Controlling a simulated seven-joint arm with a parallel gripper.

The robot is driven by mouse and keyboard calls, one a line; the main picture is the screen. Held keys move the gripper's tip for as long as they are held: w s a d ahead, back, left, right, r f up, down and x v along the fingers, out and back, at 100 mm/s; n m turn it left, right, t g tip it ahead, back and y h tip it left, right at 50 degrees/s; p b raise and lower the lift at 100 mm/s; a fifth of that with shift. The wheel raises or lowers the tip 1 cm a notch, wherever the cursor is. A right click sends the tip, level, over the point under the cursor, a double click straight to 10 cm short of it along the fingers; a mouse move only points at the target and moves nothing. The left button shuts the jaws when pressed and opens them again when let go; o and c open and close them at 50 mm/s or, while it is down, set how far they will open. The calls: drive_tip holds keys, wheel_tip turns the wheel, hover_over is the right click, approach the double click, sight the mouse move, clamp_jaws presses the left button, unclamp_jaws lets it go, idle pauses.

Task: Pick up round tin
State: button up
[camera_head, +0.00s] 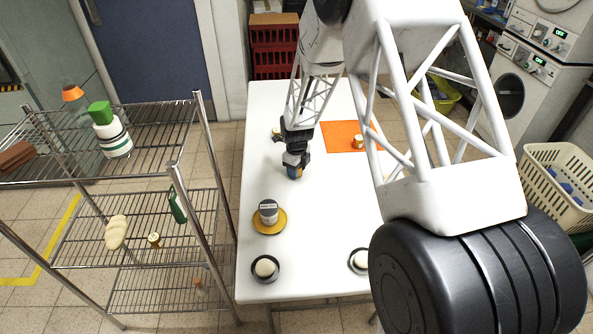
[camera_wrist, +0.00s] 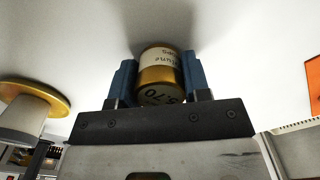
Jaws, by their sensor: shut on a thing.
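A round gold tin (camera_wrist: 161,72) with a pale printed label band sits between the two blue fingers of my gripper (camera_wrist: 158,82) in the wrist view. The fingers press on it from both sides, so my gripper is shut on it. In the head view my gripper (camera_head: 293,173) points down over the middle of the white table (camera_head: 262,195), and it mostly hides the tin. I cannot tell whether the tin touches the table.
A grey jar (camera_head: 268,211) stands on a yellow plate (camera_head: 258,226) in front of my gripper. Two dark bowls (camera_head: 256,276) sit near the front edge. A wire shelf (camera_head: 180,160) stands left.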

drive_tip(key=shift+r, duration=0.8)
drive_tip(key=shift+s+r, duration=0.4)
drive_tip(key=shift+r, duration=0.35)
drive_tip(key=r, duration=0.1)
hover_over(308, 209)
drive_tip(key=shift+r, duration=0.2)
drive_tip(key=w+d+n, duration=0.1)
drive_tip(key=w+n, duration=0.2)
drive_tip(key=w, duration=0.2)
drive_tip(key=w+d+r+n, duration=0.1)
drive_tip(key=w+n, duration=0.3)
drive_tip(key=w, duration=0.1)
drive_tip(key=w+d+n, duration=0.1)
drive_tip(key=w+n, duration=0.3)
drive_tip(key=w, duration=0.2)
drive_tip(key=shift+w+r, duration=0.1)
drive_tip(key=shift+r, duration=0.05)
drive_tip(key=w+d+n, duration=0.1)
drive_tip(key=w+n, duration=0.2)
drive_tip(key=w, duration=0.1)
drive_tip(key=w+d+n, duration=0.2)
drive_tip(key=w+n, duration=0.1)
drive_tip(key=w, duration=0.1)
drive_tip(key=w+d+r+n, duration=0.1)
drive_tip(key=w+d+n, duration=0.1)
drive_tip(key=w+n, duration=0.2)
drive_tip(key=shift+w, duration=0.45)
drive_tip(key=shift+w+d+n, duration=0.3)
drive_tip(key=shift+w+n, duration=0.25)
drive_tip(key=shift+n, duration=0.05)
